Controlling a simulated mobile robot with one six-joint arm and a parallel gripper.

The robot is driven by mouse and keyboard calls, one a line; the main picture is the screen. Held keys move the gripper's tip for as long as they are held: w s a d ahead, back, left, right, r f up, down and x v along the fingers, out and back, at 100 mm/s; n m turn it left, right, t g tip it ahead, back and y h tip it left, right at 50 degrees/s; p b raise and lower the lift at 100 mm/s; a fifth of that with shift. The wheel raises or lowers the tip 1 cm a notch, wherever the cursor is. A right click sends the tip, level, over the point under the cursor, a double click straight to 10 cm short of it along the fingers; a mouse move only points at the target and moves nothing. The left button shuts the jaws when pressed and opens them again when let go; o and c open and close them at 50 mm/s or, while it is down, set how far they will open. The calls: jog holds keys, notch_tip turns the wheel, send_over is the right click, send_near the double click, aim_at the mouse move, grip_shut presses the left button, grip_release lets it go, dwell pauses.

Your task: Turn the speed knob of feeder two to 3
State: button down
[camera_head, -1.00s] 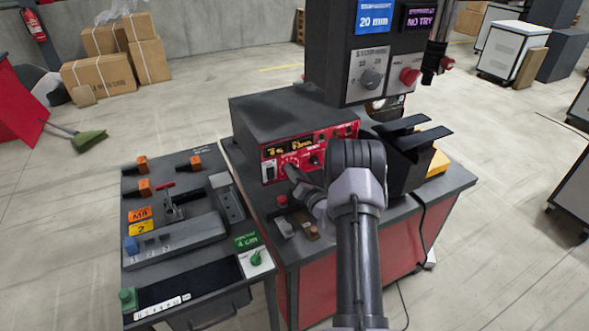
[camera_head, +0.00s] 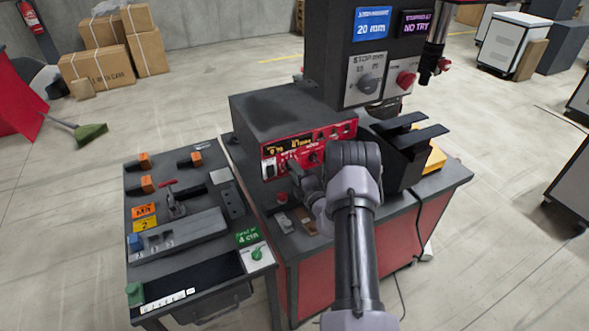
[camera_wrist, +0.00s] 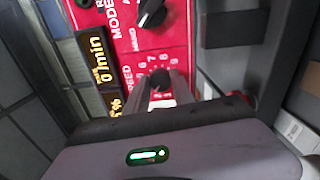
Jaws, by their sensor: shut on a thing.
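The speed knob (camera_wrist: 160,78) is a small dark knob on a red panel (camera_wrist: 120,50), with white numbers around it and the word SPEED beside it. My gripper (camera_wrist: 162,84) is shut on this knob, one grey finger on each side. The pointer's setting cannot be read. In the head view the red panel (camera_head: 270,153) is the front of a dark grey box (camera_head: 285,108). My gripper (camera_head: 293,167) is at the panel's lower part, and my wrist hides some of it. I cannot see a feeder number on this box.
A black mode knob (camera_wrist: 152,13) is above the speed knob in the wrist view. A dark post with a grey knob (camera_head: 369,83) and red button (camera_head: 405,79) stands behind. A cart (camera_head: 190,225) with orange clamps stands left.

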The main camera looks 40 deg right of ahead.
jog(key=shift+m, duration=0.6)
jog(key=c, duration=1.1)
grip_release()
jog(key=shift+s, duration=0.15)
jog(key=p+v, duration=0.2)
jog(key=v, duration=1.5)
jog(key=shift+s, duration=0.1)
